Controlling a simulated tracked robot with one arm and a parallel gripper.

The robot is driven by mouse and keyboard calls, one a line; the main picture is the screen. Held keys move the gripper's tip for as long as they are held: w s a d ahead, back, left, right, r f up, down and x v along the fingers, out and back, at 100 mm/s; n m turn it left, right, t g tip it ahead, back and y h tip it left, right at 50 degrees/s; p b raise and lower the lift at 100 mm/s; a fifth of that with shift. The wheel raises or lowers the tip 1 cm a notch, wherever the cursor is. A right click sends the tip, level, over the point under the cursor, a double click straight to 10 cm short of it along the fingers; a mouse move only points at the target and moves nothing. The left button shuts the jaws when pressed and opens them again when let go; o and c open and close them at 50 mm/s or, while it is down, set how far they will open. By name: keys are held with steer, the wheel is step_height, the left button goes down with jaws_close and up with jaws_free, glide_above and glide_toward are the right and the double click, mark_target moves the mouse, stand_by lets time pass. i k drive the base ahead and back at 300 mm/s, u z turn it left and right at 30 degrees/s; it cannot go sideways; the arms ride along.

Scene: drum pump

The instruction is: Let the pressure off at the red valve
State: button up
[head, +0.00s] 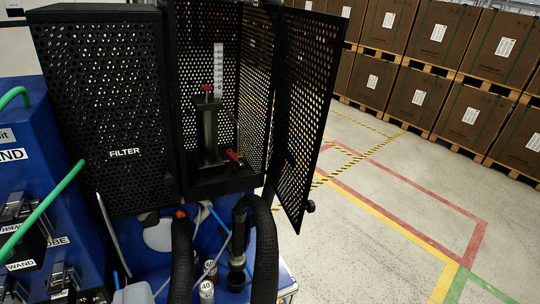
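An open black perforated cage (205,30) stands at the middle left. Inside it is a dark upright post (208,130) with a small red knob (207,88) at its top, in front of a white scale strip (218,70). A red handle (235,157) sits low inside the cage, right of the post's foot; it looks like a valve lever. I cannot tell for sure which red part is the red valve, or its setting. The cage's perforated door (308,100) stands open to the right. My gripper is not in view.
A closed perforated box marked FILTER (105,100) stands left of the open cage. Thick black hoses (265,250) rise in front below it. A blue unit with WAND labels (40,130) is at left. Stacked boxes (440,35) line the back; the marked floor (390,190) at right is clear.

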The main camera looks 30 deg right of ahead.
mark_target(231, 152)
steer(key=z, duration=0.1)
steer(key=i, duration=1)
steer(key=u, duration=0.05)
